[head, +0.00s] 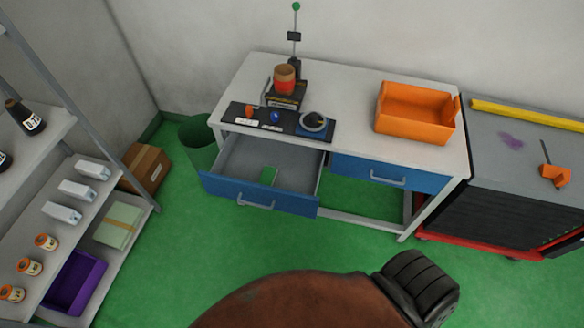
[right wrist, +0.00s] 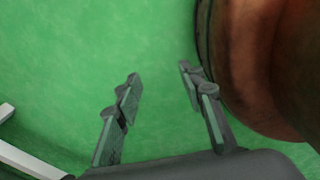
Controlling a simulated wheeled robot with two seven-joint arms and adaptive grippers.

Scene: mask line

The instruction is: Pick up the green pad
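The green pad (head: 268,175) is small and flat and lies in the open left drawer (head: 255,193) of the workbench, in the head view. The drawer is grey inside with a blue front and is pulled out. My right gripper (right wrist: 159,75) shows only in the right wrist view. Its two fingers are apart with nothing between them, above bare green floor. The pad is not in the right wrist view. My left gripper is in neither view.
The workbench top (head: 345,85) holds an orange bin (head: 415,113), a black mat (head: 240,112) with small items and a stand. The right drawer (head: 390,175) is shut. A shelf (head: 95,230) stands left, a grey cabinet (head: 500,150) right.

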